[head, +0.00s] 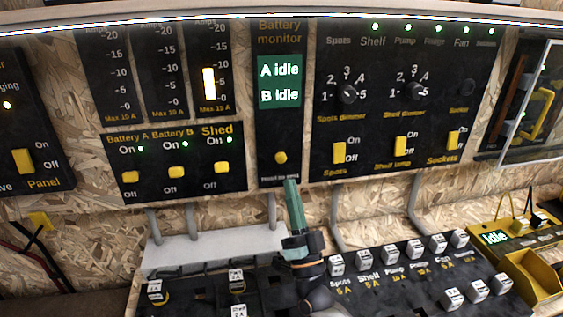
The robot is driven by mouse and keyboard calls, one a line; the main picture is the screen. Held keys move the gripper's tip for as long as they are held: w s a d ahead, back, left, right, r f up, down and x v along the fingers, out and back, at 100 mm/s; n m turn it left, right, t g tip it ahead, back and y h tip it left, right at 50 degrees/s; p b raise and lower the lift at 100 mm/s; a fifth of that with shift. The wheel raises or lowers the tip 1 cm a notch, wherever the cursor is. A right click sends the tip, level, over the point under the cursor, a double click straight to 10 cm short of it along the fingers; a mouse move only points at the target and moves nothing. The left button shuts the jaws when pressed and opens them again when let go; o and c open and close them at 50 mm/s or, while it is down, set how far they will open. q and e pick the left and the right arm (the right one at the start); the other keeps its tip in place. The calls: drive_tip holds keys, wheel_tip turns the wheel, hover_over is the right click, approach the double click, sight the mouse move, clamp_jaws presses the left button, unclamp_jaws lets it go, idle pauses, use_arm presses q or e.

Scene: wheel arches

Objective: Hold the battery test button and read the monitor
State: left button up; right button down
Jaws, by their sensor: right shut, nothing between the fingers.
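The battery monitor (266,124) is a tall black panel in the upper middle of the head view. Its lit green screen (279,82) reads "A idle" and "B idle". A round yellow button (280,158) sits low on that panel, with a small label under it too blurred to read. My right gripper (291,184) is shut and empty, its green fingers pointing up. Its tip shows just below and slightly right of the button, and the button is fully visible. The gap in depth between tip and button cannot be told. My left gripper is not in view.
Left of the monitor are yellow battery and shed switches (177,172); right of it are dimmer knobs and switches (400,146). Below stands a black fuse panel (400,275) with several white-capped fuses. A yellow tester (530,240) reading "Idle" is at the right. Grey conduits run down the wooden wall.

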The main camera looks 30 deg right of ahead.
sight(281, 158)
use_arm(q)
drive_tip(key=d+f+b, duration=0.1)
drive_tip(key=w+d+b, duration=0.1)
drive_tip(key=b, duration=0.1)
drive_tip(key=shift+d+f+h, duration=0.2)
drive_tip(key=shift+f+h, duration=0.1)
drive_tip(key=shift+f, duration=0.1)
use_arm(e)
drive_tip(key=w, duration=0.2)
drive_tip(key=w+d, duration=0.1)
drive_tip(key=w, duration=0.3)
drive_tip(key=shift+w+d, duration=0.4)
use_arm(q)
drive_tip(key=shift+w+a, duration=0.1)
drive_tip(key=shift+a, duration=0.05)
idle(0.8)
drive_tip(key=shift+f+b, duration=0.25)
drive_tip(key=shift+b, duration=0.15)
use_arm(e)
drive_tip(key=shift+w+d, duration=0.1)
drive_tip(key=shift+w, duration=0.3)
